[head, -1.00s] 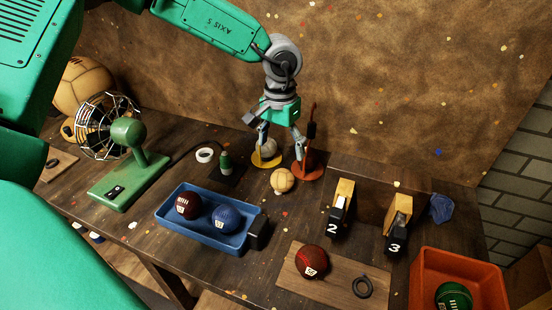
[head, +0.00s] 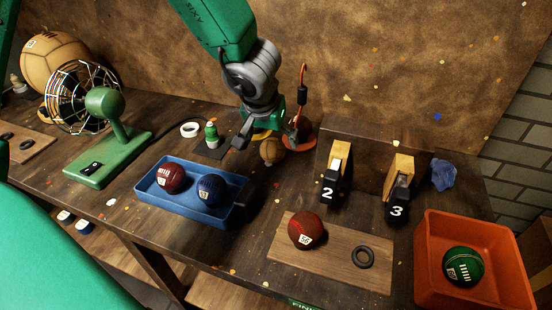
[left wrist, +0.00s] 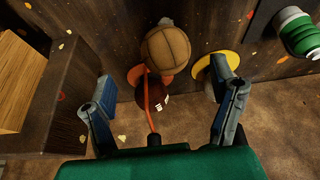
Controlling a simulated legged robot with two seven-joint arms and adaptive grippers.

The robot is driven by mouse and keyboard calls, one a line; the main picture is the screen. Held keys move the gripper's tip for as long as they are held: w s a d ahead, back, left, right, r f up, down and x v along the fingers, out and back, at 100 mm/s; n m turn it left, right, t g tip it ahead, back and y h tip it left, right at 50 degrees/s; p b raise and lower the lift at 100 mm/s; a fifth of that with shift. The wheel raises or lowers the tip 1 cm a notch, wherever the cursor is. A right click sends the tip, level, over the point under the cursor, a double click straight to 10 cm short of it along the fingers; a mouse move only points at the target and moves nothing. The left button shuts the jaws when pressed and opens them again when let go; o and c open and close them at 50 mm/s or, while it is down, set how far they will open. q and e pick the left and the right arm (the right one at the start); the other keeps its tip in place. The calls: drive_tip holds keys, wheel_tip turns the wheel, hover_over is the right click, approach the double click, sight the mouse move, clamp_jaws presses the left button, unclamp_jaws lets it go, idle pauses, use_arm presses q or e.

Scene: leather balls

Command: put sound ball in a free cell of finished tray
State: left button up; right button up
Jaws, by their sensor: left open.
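My left gripper (head: 266,138) is open and empty, pointing down by a small tan stitched ball (head: 268,151) on the bench. In the left wrist view the tan ball (left wrist: 166,48) lies ahead of the open fingers (left wrist: 165,92), in line with the gap and apart from both. A blue tray (head: 235,215) holds a dark red ball (head: 171,176) and a blue ball (head: 211,188). A red ball (head: 307,229) sits on a wooden board (head: 330,262). A green ball (head: 463,265) lies in an orange-red bin (head: 430,295). My right gripper is out of view.
An orange hooked stand (head: 302,92) and yellow disc (left wrist: 222,64) are close to the left gripper. Numbered clamps 2 (head: 335,172) and 3 (head: 398,186) stand right. A green fan (head: 112,120), tape roll (head: 190,129) and green bottle (head: 211,135) stand left. A black ring (head: 363,257) lies on the board.

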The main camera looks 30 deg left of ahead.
sight(270, 143)
use_arm(q)
drive_tip(key=shift+w+a+f, duration=0.1)
drive_tip(key=shift+w+f, duration=0.1)
drive_tip(key=shift+f, duration=0.35)
drive_tip(key=shift+w+a+f+b, duration=0.15)
drive_tip(key=shift+a+f+b, duration=0.15)
drive_tip(key=shift+a+f, duration=0.1)
drive_tip(key=b+x, duration=0.3)
drive_tip(key=x, duration=0.1)
drive_tip(key=shift+w+a+f, duration=0.2)
drive_tip(key=shift+f, duration=0.1)
drive_tip(key=shift+w+d+f, duration=0.1)
drive_tip(key=shift+w+d, duration=0.05)
drive_tip(key=shift+d+r, duration=0.2)
drive_tip(key=c, duration=1.2)
drive_tip(key=shift+a, duration=0.3)
drive_tip(key=shift+c, duration=1)
